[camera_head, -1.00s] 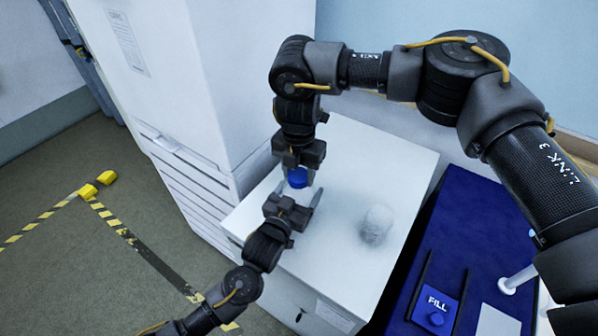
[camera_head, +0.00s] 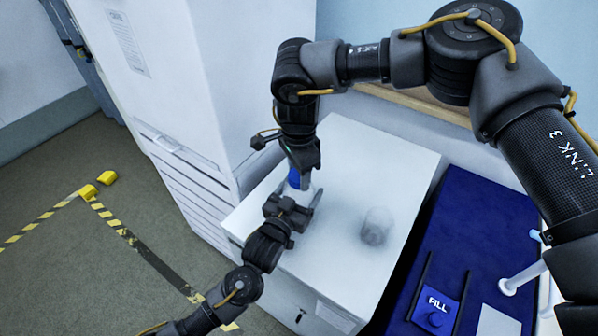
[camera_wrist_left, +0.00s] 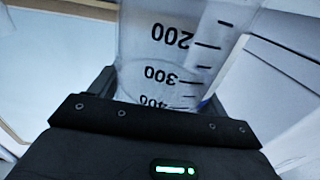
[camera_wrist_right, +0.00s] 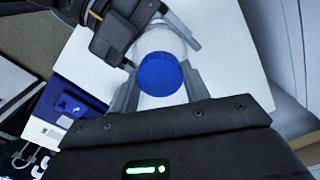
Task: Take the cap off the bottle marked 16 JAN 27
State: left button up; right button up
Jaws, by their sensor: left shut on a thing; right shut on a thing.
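The bottle (camera_wrist_left: 165,50) is clear, with dark graduations that appear upside down in the left wrist view. No date marking is readable on it. My left gripper (camera_head: 294,198) is shut around its body over the white cabinet top. The blue cap (camera_wrist_right: 160,73) sits at the bottle's mouth in the right wrist view; it also shows in the head view (camera_head: 294,179). My right gripper (camera_wrist_right: 160,88) is shut on the cap from above, one finger on each side. I cannot tell whether the cap is loosened.
A pale, rounded translucent vessel (camera_head: 376,226) stands on the white cabinet top (camera_head: 345,270), right of the grippers. A tall white cabinet (camera_head: 150,75) rises at the left. A blue mat (camera_head: 478,240) with a FILL device (camera_head: 436,306) lies at the right.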

aim_at(298, 175)
jog(key=shift+n, duration=0.4)
pick_arm(q)
jog(key=shift+f, duration=0.1)
pick_arm(e)
jog(key=shift+a+r, duration=0.1)
jog(key=shift+r, duration=0.15)
jog(key=shift+r, duration=0.9)
jog(key=shift+r, duration=2)
pick_arm(q)
jog(key=o, duration=1.9)
jog(key=shift+s, duration=0.1)
